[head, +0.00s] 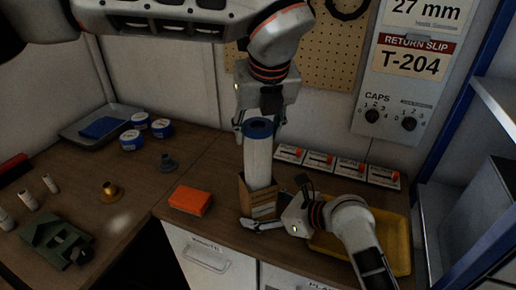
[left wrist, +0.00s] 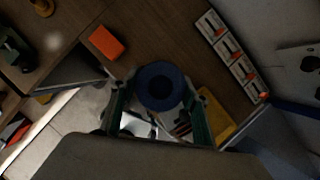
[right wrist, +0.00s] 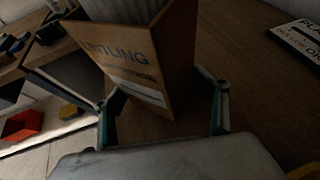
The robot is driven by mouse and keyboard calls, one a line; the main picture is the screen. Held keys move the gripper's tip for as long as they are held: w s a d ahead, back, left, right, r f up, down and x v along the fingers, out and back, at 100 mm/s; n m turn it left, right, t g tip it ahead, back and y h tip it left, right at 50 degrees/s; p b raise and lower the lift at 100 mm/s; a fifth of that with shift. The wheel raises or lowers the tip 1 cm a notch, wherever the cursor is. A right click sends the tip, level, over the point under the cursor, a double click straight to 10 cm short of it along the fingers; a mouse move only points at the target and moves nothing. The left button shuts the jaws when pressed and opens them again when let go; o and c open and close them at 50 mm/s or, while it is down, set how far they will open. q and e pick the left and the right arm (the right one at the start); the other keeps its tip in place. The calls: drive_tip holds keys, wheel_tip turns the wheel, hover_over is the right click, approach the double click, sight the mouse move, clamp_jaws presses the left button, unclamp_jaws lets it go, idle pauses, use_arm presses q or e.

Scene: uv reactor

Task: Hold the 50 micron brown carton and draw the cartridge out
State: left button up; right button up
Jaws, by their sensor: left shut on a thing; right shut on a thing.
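The brown carton (head: 262,203) stands on the wooden bench top in the head view. In the right wrist view the carton (right wrist: 146,62) shows printed lettering, partly cut off. My right gripper (head: 262,224) is low at the carton and shut on it, with its fingers (right wrist: 163,110) on either side. The white cartridge (head: 258,160) with a dark blue end cap stands upright, its lower end inside the carton. My left gripper (head: 257,124) is shut on the cartridge near its top. The blue cap (left wrist: 160,86) sits between its fingers (left wrist: 158,108) in the left wrist view.
An orange box (head: 191,200) lies left of the carton. A yellow tray (head: 402,258) is at the right, partly behind my right arm. Several white cards with orange items (head: 320,163) line the wall. Blue-and-white tubs (head: 131,140) and a grey tray (head: 72,134) stand at the back left.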

use_arm(q)
wheel_tip(320, 180, up, 13)
drive_tip(key=shift+f, duration=0.2)
use_arm(e)
drive_tip(key=o, duration=0.9)
